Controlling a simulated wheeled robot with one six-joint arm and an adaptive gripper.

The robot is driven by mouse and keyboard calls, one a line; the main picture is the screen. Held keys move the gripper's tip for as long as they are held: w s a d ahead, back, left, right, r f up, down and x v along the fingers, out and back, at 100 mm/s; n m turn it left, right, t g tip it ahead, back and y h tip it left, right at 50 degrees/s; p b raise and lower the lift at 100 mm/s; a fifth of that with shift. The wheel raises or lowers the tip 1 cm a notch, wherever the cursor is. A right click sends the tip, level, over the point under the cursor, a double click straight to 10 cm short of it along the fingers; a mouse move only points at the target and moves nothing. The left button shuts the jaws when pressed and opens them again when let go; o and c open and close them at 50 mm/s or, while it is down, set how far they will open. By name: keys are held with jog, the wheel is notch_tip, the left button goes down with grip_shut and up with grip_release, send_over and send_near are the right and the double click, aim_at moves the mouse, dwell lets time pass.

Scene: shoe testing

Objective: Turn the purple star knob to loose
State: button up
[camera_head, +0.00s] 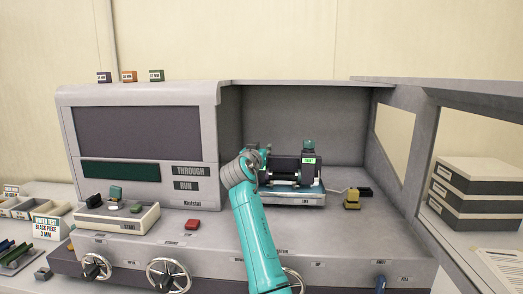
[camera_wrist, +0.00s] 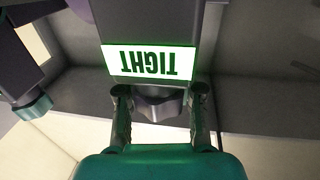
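The purple star knob (camera_wrist: 160,106) shows in the wrist view just below a lit green-white sign (camera_wrist: 150,63) that reads TIGHT, upside down there. My gripper (camera_wrist: 160,98) has one finger on each side of the knob. The fingers are spread, with what looks like a narrow gap on each side; contact is not clear. In the head view the same sign (camera_head: 308,160) is small and green on the dark fixture inside the grey chamber. My arm reaches to the left part of that fixture, and the knob cannot be made out there.
The fixture stands on a light base (camera_head: 294,198) in the open chamber. A yellow block (camera_head: 352,200) lies to its right. A red button (camera_head: 192,224) and handwheels (camera_head: 168,275) are on the machine's front. Stacked boxes (camera_head: 470,188) stand at far right.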

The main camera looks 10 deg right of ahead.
jog(key=shift+f+n+y, duration=0.1)
jog(key=shift+n+y, duration=0.2)
jog(key=shift+y, duration=0.1)
grip_shut()
jog(key=shift+w+a+n+t+y, duration=0.1)
jog(key=shift+n+t+y, duration=0.4)
jog(key=shift+y, duration=0.3)
grip_release()
jog(key=n+y, duration=0.1)
jog(key=y, duration=0.1)
jog(key=n+y, duration=0.2)
jog(key=y, duration=0.1)
jog(key=a+n+y, duration=0.1)
jog(key=n+y, duration=0.1)
jog(key=y, duration=0.1)
jog(key=shift+t, duration=0.4)
jog(key=n+y, duration=0.1)
jog(key=y, duration=0.1)
jog(key=n+g+y, duration=0.1)
jog(key=n+y, duration=0.1)
jog(key=a+n+g+y, duration=0.1)
jog(key=y, duration=0.1)
jog(key=shift+f+n+y, duration=0.1)
jog(key=shift+n+y, duration=0.2)
grip_shut()
jog(key=shift+s+a+n+g+y, duration=0.1)
jog(key=shift+s+n+g+y, duration=0.15)
jog(key=shift+n+g+y, duration=1)
jog(key=shift+y, duration=0.45)
jog(key=shift+f, duration=0.1)
